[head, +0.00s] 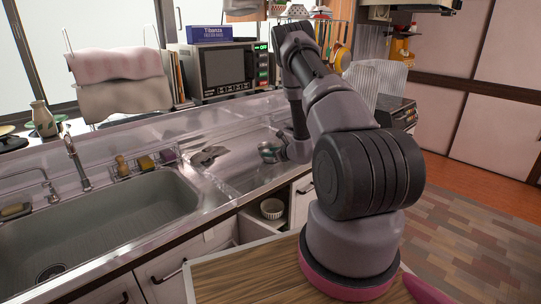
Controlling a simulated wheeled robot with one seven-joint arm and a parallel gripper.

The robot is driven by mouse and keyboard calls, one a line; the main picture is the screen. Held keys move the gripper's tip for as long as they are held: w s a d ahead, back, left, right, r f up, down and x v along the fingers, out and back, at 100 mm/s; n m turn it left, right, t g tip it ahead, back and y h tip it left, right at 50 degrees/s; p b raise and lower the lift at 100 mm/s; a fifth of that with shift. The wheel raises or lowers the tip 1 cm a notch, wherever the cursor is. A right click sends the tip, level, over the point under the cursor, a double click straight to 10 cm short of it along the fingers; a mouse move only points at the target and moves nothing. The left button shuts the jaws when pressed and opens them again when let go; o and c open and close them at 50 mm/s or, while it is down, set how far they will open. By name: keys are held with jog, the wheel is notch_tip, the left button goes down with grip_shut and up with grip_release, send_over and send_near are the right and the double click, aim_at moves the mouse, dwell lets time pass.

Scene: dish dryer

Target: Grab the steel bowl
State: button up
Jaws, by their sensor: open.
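A small round metallic thing that looks like the steel bowl (267,151) is on or just above the steel counter, right of the sink. My gripper (283,153) is at the right side of this bowl, at the end of my lowered arm. The jaws are open, but the fingers are small and partly hidden by the wrist. I cannot tell whether they touch the bowl or are around its rim.
A grey crumpled thing (208,155) lies on the counter left of the bowl. The sink (95,235) is at left, with a small wire rack (145,164) behind it. A microwave (225,70) stands behind. Below the counter, a white ribbed bowl (272,208) sits in an open compartment.

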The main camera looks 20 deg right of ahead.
jog(key=shift+x, duration=2.8)
grip_shut()
jog(key=shift+s+f, duration=0.1)
jog(key=shift+f, duration=0.05)
